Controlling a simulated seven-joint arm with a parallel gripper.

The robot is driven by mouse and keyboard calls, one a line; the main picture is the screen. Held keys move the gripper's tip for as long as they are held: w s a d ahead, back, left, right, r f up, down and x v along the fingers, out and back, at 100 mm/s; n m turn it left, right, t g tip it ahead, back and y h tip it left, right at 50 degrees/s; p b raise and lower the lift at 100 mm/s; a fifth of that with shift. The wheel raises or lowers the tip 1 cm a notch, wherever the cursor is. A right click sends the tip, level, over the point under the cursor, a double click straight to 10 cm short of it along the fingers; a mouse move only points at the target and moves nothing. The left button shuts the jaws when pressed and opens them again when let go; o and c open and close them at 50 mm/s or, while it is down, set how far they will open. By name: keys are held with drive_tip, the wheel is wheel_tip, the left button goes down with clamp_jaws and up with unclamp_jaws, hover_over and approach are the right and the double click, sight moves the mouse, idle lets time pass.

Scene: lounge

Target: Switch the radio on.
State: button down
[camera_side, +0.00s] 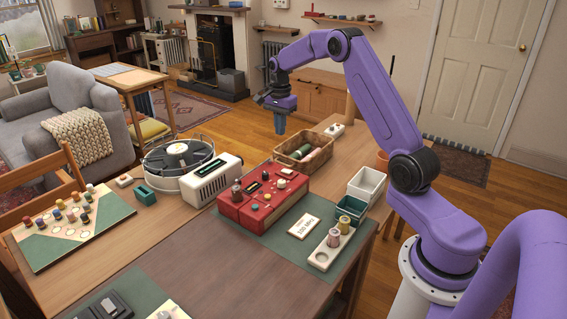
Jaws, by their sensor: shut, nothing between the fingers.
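A red box with knobs, a dark display window and buttons on its top, which looks like the radio (238,214), sits on a green mat (268,243) on the wooden table. A dark knob stands up at its left end, and a pale knob and small red and teal buttons show further right. Whether it is on cannot be told. My gripper (280,132) points down, shut and empty, in the air above and behind the radio, apart from it. The fingers are small in the picture.
A wicker basket (284,158) with items stands behind the radio. A cream slotted box (212,182) and a round fan-like device (178,153) stand to its left.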

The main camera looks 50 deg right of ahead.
drive_tip(key=d, duration=0.2)
approach(283, 170)
drive_tip(key=shift+m, duration=0.4)
wheel_tip(283, 170, down, 7)
drive_tip(key=shift+d+r, duration=0.1)
drive_tip(key=shift+r, duration=0.05)
